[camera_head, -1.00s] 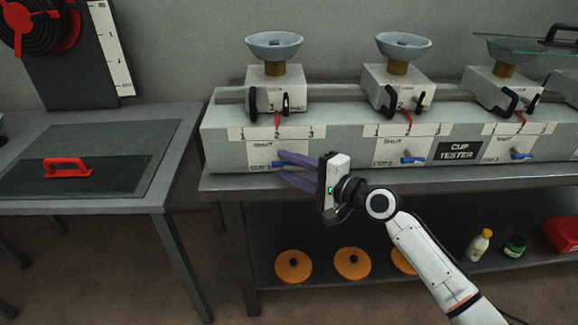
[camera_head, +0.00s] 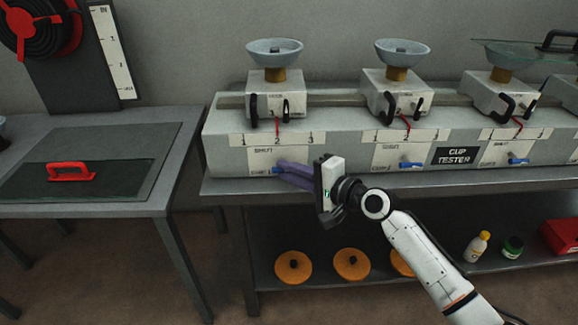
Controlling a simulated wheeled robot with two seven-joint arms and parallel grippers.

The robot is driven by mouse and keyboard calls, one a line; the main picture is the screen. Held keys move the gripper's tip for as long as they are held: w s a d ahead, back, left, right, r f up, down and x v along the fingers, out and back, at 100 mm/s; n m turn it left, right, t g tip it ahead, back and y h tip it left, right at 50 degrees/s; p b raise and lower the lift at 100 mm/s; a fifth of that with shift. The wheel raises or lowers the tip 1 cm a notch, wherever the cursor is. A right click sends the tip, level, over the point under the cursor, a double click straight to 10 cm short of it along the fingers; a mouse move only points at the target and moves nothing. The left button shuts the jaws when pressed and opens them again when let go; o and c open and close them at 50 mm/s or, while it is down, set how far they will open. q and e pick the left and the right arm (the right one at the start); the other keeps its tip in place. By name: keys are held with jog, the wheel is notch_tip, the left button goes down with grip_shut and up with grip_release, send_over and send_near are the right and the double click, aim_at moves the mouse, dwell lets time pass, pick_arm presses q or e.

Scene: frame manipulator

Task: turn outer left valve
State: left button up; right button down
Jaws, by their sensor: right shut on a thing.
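The outer left valve (camera_head: 278,170) is a small blue handle low on the front of the long grey cup tester, under the leftmost station and a "SHUT" label. My right gripper (camera_head: 284,173) has purple fingers and reaches in from the right. Its fingers are shut on the blue handle and hide most of it, so its exact angle is hard to see. My left gripper is not in view.
Other blue valves (camera_head: 411,164) sit further right on the grey cup tester (camera_head: 340,150). Cups on pedestals stand above. Orange discs (camera_head: 293,266) and bottles (camera_head: 478,246) rest on the lower shelf. A table with a red handle (camera_head: 71,171) stands left.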

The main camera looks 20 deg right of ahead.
jog(key=shift+a+r+n+g+h+p, duration=0.1)
jog(key=shift+r+n+g+h+p, duration=0.35)
jog(key=shift+p, duration=0.55)
jog(key=shift+n+g+h+p, duration=0.25)
jog(key=shift+n+h+p, duration=0.2)
jog(key=shift+h, duration=0.1)
jog(key=shift+a+n+g+h, duration=0.15)
jog(key=shift+n+g+h, duration=0.45)
jog(key=shift+h, duration=0.3)
jog(key=n+h, duration=0.1)
jog(key=n+g+h, duration=0.1)
jog(key=h, duration=0.1)
jog(key=shift+w+a+r, duration=0.15)
jog(key=shift+a, duration=0.15)
jog(key=h, duration=0.1)
jog(key=n+g+h, duration=0.1)
jog(key=h, duration=0.1)
jog(key=shift+a+n+g, duration=0.25)
jog(key=shift+n+g, duration=0.05)
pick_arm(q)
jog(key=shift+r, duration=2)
pick_arm(e)
jog(key=shift+a+n+h, duration=0.1)
jog(key=shift+n+h, duration=0.3)
jog(key=shift+h, duration=0.5)
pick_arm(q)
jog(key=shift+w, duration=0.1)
